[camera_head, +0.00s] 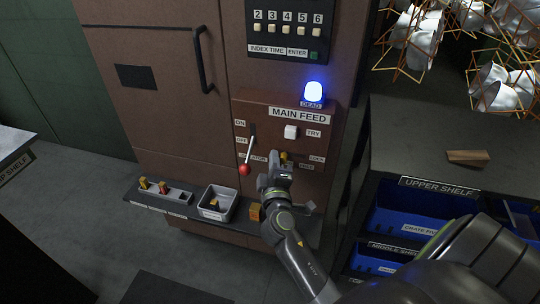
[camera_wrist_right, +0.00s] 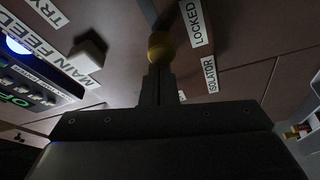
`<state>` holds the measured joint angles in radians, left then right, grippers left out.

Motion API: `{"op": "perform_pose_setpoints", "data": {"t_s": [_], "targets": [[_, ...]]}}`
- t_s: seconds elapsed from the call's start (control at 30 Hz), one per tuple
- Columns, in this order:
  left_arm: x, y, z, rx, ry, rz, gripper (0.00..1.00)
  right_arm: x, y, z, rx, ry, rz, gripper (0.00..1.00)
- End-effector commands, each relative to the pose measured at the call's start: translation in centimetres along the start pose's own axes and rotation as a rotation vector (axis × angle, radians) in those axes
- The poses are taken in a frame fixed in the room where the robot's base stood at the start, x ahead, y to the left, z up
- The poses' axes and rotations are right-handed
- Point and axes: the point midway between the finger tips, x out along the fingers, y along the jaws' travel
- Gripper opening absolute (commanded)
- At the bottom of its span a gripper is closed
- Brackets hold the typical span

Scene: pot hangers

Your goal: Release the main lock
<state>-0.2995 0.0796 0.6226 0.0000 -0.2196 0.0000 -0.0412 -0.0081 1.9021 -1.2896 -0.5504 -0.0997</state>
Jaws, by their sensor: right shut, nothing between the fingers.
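The brown MAIN FEED panel (camera_head: 268,118) carries a lever with a red ball (camera_head: 245,169), with ON and OFF labels beside its slot. A small yellow knob (camera_head: 284,156) sits low on the panel, left of a label that seems to read LOCK. My right gripper (camera_head: 273,172) is at the panel, just below this knob and partly covering the area. In the right wrist view the yellow knob (camera_wrist_right: 160,45) is right at the tips of my shut fingers (camera_wrist_right: 158,72), beside a LOCKED label (camera_wrist_right: 194,22). Whether they touch is unclear. My left gripper is out of view.
A glowing blue lamp (camera_head: 313,94) marked DEAD and a white TRY button (camera_head: 290,131) are above. A dark shelf unit (camera_head: 440,150) with blue crates stands right.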

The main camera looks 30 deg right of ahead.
Motion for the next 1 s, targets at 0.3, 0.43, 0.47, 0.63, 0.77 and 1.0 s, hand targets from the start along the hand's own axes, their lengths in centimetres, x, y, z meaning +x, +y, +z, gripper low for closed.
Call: {"op": "perform_pose_setpoints", "data": {"t_s": [0.3, 0.43, 0.47, 0.63, 0.77, 1.0], "targets": [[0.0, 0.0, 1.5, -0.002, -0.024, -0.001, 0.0, -0.3, -0.1, 0.2, 0.002, -0.002, 0.0, 0.0], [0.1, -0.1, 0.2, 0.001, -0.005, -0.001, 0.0, -0.3, -0.1, 0.2, 0.001, -0.002, 0.0, 0.0], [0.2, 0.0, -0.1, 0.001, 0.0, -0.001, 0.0, -0.3, -0.1, 0.4, 0.0, -0.002, 0.001, 0.0], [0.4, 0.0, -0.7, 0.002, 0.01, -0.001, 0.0, -1.2, 0.7, 3.0, -0.004, -0.002, 0.001, 0.0], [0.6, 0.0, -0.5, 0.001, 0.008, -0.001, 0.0, -1.8, 1.3, 4.7, -0.002, -0.003, 0.001, 0.0], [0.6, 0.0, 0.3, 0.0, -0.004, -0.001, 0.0, -2.1, 1.6, 5.3, 0.001, -0.005, 0.0, 0.0]]}}
